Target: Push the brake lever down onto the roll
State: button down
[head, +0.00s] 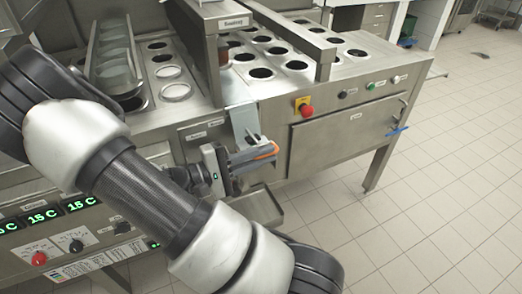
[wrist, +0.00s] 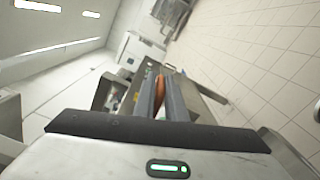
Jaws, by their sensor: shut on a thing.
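My gripper (head: 254,157) is at the front of the steel machine, below its top edge. It is shut on an orange-edged part, which seems to be the brake lever (head: 268,150). In the wrist view the orange of the lever (wrist: 160,94) shows between the two long grey fingers of my gripper (wrist: 166,78). Most of the lever is hidden by the fingers. A pale grey-blue strip (head: 242,118) hangs down the machine front just above the gripper. I cannot make out the roll clearly in either view.
The steel machine (head: 340,110) has round cup holes on top and a red stop button (head: 306,110) right of the gripper. A blue handle (head: 398,131) sticks out farther right. A steel tray (head: 262,207) lies below the gripper. The tiled floor (head: 440,190) at right is clear.

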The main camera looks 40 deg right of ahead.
jog(key=shift+f+b, duration=0.45)
jog(key=shift+f, duration=0.65)
jog(key=shift+a+f, duration=0.1)
jog(key=shift+f, duration=0.05)
jog(key=c, duration=1.8)
grip_release()
jog(key=shift+c, duration=0.2)
jog(key=p+v, duration=0.1)
jog(key=v, duration=1.6)
jog(key=shift+a+p, duration=0.2)
jog(key=shift+p, duration=0.2)
jog(key=shift+s, duration=0.1)
